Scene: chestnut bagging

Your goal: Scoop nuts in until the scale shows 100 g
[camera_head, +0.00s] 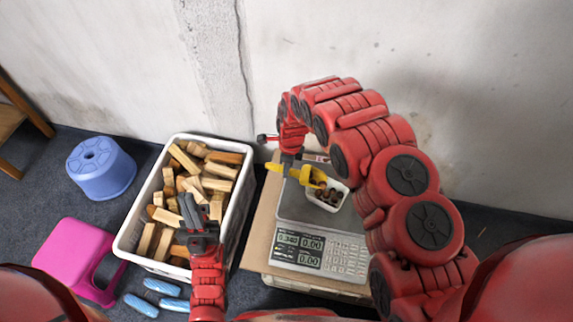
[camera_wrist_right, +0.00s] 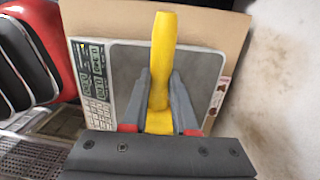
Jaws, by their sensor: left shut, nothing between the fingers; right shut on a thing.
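A digital scale (camera_head: 315,220) stands on a cardboard-coloured board, its plate behind the keypad. Its top left display (camera_head: 289,239) seems to read 0.340, but it is small. A white container (camera_head: 325,204) with several brown nuts (camera_head: 330,192) sits on the plate. My right gripper (camera_head: 289,163) is shut on the handle of a yellow scoop (camera_head: 313,176), whose head is at the container's left edge; I cannot tell if they touch. The handle (camera_wrist_right: 162,60) also shows between the fingers in the right wrist view. My left gripper (camera_head: 188,210) is shut and empty over the crate's front right part.
A white crate (camera_head: 128,229) full of wood blocks stands left of the scale. The wall (camera_head: 300,60) closes off the back.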

